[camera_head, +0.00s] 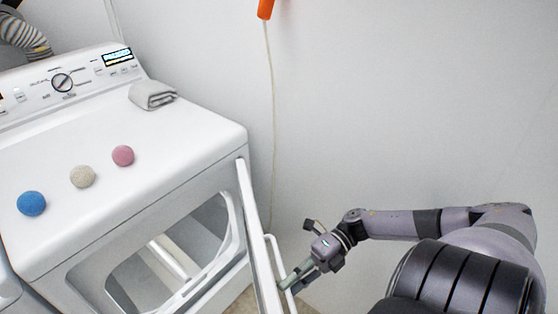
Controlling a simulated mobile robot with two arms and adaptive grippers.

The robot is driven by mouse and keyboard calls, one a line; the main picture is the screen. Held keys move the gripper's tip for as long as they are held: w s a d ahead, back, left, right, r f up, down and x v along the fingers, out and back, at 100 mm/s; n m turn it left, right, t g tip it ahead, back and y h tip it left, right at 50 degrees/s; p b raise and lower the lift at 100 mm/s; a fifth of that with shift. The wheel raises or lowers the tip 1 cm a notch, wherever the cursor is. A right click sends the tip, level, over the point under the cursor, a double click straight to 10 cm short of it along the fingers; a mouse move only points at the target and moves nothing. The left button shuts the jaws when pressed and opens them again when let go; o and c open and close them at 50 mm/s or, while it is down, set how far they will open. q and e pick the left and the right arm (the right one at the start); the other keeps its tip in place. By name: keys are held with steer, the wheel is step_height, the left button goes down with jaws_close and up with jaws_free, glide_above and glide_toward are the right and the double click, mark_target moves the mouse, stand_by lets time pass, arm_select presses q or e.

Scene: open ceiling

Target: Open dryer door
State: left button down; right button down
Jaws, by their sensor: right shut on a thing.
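The white dryer (203,160) stands at the left. Its door (254,232) is swung out, hinged at the right side of the opening, and seen nearly edge-on. The dryer opening (170,262) shows to the left of the door. My right gripper (295,281) is at the outer side of the door, shut on the white door handle (279,262). Its fingertips are small and partly hidden by the handle. My left gripper is not in view.
Blue (31,203), beige (83,176) and pink (123,155) balls and a folded grey cloth (153,94) lie on the dryer top. A white wall (400,100) stands behind, with an orange object (265,9) and cord hanging on it.

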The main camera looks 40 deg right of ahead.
steer(key=shift+d, duration=0.15)
steer(key=c, duration=2.1)
jaws_free()
steer(key=shift+o, duration=2.2)
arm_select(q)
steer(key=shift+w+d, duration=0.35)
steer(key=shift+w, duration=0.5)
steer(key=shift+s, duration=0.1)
